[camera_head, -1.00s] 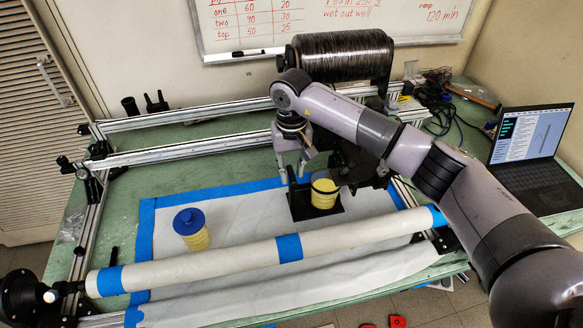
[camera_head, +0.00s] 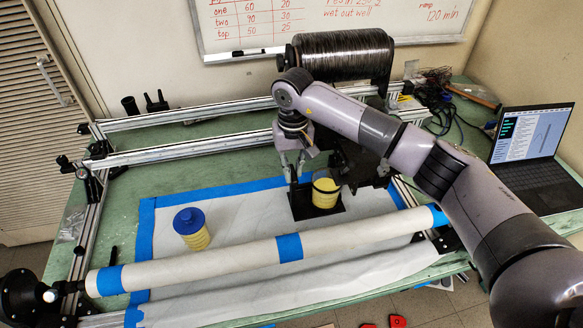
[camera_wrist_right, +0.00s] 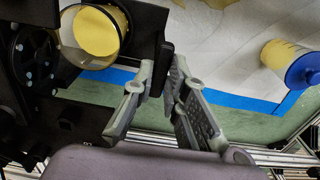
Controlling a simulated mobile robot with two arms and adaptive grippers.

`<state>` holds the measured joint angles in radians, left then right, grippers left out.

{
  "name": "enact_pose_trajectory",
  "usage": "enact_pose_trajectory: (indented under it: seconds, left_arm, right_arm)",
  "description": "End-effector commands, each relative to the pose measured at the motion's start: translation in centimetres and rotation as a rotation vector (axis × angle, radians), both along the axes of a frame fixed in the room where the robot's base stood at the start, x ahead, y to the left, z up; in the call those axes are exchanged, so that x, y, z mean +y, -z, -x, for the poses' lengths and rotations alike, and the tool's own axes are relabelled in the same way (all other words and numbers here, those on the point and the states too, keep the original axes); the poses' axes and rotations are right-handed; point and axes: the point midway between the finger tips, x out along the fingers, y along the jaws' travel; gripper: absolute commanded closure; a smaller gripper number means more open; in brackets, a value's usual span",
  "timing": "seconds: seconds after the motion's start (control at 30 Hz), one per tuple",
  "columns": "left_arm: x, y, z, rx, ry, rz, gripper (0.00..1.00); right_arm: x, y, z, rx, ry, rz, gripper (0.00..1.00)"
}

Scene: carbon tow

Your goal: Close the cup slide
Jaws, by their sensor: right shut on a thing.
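A clear cup with yellow contents (camera_head: 326,193) sits on a black plate (camera_head: 301,209) under the carriage at the middle of the table. It also shows at the top left of the right wrist view (camera_wrist_right: 95,35). My right gripper (camera_head: 292,180) points down just left of the cup. In the right wrist view its fingers (camera_wrist_right: 162,75) are shut on a thin black upright tab (camera_wrist_right: 167,60) beside the cup. The fingers partly hide the tab's end. My left gripper is not in view.
A white tube with blue tape (camera_head: 230,258) spans the front. A blue-lidded yellow container (camera_head: 191,229) stands left on white cloth. Metal rails (camera_head: 190,153) run behind. A black fibre spool (camera_head: 341,57) is at the back, a laptop (camera_head: 533,155) at right.

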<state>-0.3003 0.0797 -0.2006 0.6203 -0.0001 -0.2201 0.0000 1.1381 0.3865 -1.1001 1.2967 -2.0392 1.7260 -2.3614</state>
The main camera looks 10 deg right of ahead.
Motion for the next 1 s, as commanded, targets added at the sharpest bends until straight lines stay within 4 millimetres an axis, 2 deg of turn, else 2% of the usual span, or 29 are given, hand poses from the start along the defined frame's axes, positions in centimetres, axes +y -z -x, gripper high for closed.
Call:
enact_pose_trajectory:
  seconds: [0.1, 0.2, 0.33, 0.57, 0.6, 0.87, 1.0]
  left_arm:
    - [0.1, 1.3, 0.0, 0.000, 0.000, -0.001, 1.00]
    - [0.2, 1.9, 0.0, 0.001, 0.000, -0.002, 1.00]
    - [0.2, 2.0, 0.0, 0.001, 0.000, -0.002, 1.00]
    - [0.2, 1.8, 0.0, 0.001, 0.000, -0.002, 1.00]
    - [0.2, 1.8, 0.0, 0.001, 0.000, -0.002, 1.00]
    - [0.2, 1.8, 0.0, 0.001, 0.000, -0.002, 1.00]
    - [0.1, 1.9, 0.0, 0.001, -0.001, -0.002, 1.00]
  right_arm:
    - [-2.4, 0.3, -0.2, -0.003, 0.004, 0.005, 1.00]
    - [-3.8, 0.2, -0.1, -0.003, 0.004, 0.005, 1.00]
    - [-4.4, 0.0, 0.0, -0.001, 0.001, 0.002, 1.00]
    - [-4.4, 0.0, 0.0, -0.001, 0.001, 0.002, 1.00]
    - [-4.4, 0.0, 0.0, -0.001, 0.001, 0.002, 0.85]
    - [-4.3, 0.0, 0.0, -0.001, 0.001, 0.002, 0.68]
    - [-4.3, 0.0, 0.0, 0.000, 0.001, 0.002, 0.67]
